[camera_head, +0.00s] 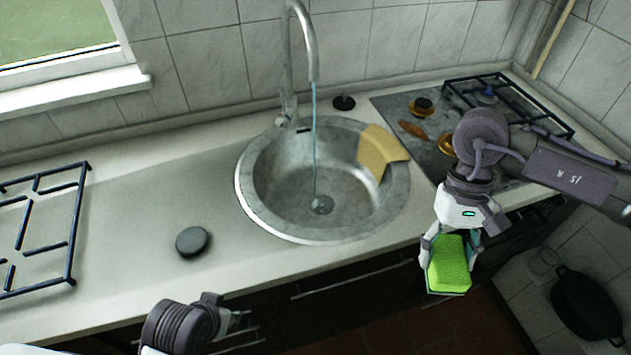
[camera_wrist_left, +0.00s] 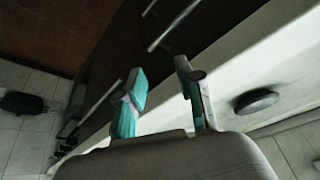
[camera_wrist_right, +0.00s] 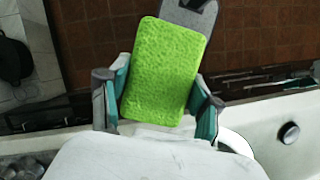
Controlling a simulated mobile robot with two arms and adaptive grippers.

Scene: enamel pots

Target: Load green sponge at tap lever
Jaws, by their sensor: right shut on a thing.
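The green sponge (camera_head: 449,265) is held between the fingers of my right gripper (camera_head: 447,255), in front of the counter's edge and to the right of the sink. It also shows in the right wrist view (camera_wrist_right: 165,72), with a finger on each side. The tap (camera_head: 300,60) stands behind the sink, with its lever (camera_head: 284,121) low at its base, and a thin blue stream falls from the spout. My left gripper (camera_wrist_left: 165,95) is open and empty, near the counter's front edge; its fingers are hard to make out in the head view.
The round metal sink (camera_head: 250,200) has a yellow cloth (camera_head: 380,152) over its right rim. A dark round disc (camera_head: 192,241) lies on the counter left of the sink. Black grates (camera_head: 75,230) stand at the far left and back right (camera_head: 540,110). A black pan (camera_head: 586,305) is low at the right.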

